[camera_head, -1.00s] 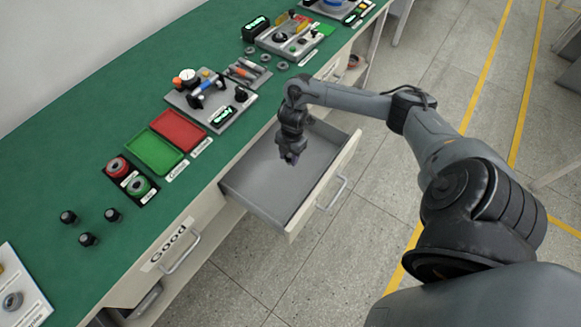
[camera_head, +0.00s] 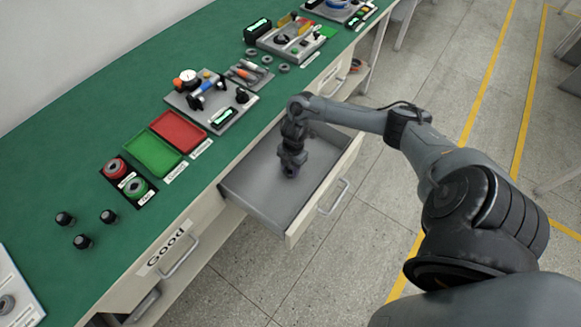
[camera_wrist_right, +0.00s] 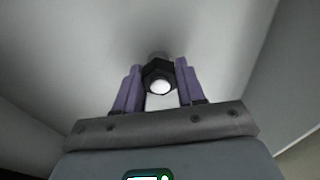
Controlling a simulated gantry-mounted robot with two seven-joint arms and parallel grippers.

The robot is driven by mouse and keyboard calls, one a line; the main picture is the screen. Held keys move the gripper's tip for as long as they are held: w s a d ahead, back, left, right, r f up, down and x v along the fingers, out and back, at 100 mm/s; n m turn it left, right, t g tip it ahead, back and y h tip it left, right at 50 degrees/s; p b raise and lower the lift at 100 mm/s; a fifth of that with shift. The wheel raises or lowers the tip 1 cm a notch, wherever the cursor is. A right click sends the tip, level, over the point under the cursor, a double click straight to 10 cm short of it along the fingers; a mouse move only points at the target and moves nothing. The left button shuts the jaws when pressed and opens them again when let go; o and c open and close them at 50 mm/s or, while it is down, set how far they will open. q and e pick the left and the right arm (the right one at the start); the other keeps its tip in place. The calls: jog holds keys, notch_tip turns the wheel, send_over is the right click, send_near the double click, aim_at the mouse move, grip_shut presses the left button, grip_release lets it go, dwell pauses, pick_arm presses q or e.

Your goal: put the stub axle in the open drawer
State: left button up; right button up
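The stub axle (camera_wrist_right: 158,76) shows in the right wrist view as a dark hexagonal piece with a bright round end. It sits between the purple fingers of my right gripper (camera_wrist_right: 159,84), which appear shut on it. In the head view my right gripper (camera_head: 291,172) points down inside the open drawer (camera_head: 254,190), low over its grey floor. The axle is too small to make out there. Whether it touches the drawer floor, I cannot tell. My left gripper is not in view.
The green bench top (camera_head: 60,150) holds several dark round parts (camera_head: 82,241), a green tray (camera_head: 153,154), a red tray (camera_head: 178,131) and a grey fixture plate (camera_head: 211,105). A drawer labelled "Good" (camera_head: 166,250) is beside the open one. The drawer floor around my gripper looks clear.

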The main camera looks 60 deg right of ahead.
jog(key=o, duration=0.4)
jog(key=shift+o, duration=0.2)
notch_tip(320, 180, up, 12)
jog(key=d+p, duration=0.1)
jog(key=p, duration=0.3)
jog(key=shift+d+r, duration=0.15)
jog(key=shift+s, duration=0.1)
